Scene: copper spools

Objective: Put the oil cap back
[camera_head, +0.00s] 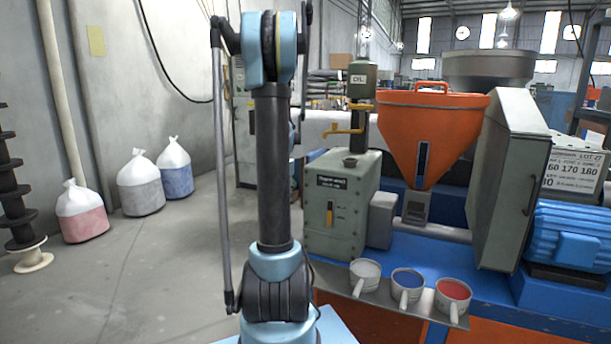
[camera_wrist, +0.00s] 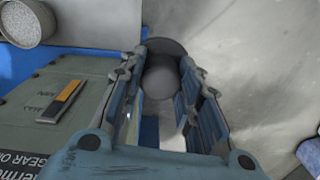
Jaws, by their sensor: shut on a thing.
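The grey-green gear oil box (camera_head: 342,218) stands right of my arm in the head view, with a dark, round, short neck (camera_head: 350,161) on top. My gripper (camera_wrist: 165,90) is shut on a dark grey round piece, apparently the oil cap (camera_wrist: 162,76), held between the two fingers. The cap is right of the box in that view, apart from it. The neck is out of the wrist view. My arm hides the gripper and cap in the head view.
Several cups stand on a grey shelf (camera_head: 385,297) in front. The floor (camera_head: 130,270) at left is open, with bags behind.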

